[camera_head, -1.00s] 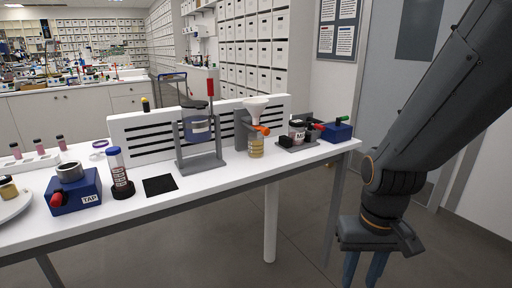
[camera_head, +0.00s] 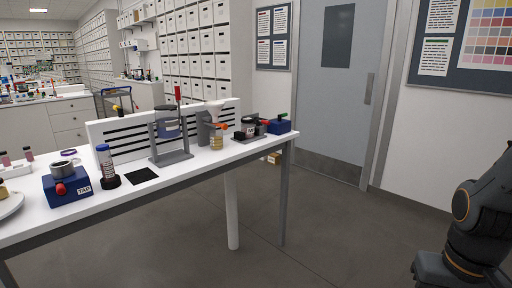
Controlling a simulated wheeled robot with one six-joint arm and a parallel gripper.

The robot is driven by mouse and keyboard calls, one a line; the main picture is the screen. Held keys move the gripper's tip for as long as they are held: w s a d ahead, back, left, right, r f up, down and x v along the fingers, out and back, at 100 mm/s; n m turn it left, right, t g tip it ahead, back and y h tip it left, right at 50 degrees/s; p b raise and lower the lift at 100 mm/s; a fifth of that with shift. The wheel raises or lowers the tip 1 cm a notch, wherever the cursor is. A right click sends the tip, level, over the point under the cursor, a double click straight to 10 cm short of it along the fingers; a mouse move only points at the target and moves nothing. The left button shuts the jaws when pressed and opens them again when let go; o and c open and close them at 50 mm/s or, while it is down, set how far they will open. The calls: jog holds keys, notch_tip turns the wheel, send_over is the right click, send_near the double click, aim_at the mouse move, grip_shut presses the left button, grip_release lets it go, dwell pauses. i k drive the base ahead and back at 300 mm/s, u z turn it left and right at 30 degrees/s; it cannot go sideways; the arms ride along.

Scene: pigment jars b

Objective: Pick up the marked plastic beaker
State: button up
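A small clear beaker (camera_head: 217,141) with marks on its side and yellowish contents stands on the white table, in front of a grey stand with a white funnel (camera_head: 214,108). It looks upright, and nothing of mine touches it. My gripper (camera_head: 445,275) is at the lower right corner, far to the right of the table and lower in the picture. Only its dark body shows; its fingers are below the picture edge, so their opening is hidden.
Open floor (camera_head: 345,230) lies between table and arm.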

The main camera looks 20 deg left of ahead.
aim_at(216, 137)
jog(key=z, duration=0.05)
jog(key=i, duration=1.95)
jog(key=u, duration=1.3)
jog(key=i, duration=0.75)
jog(key=u, duration=1)
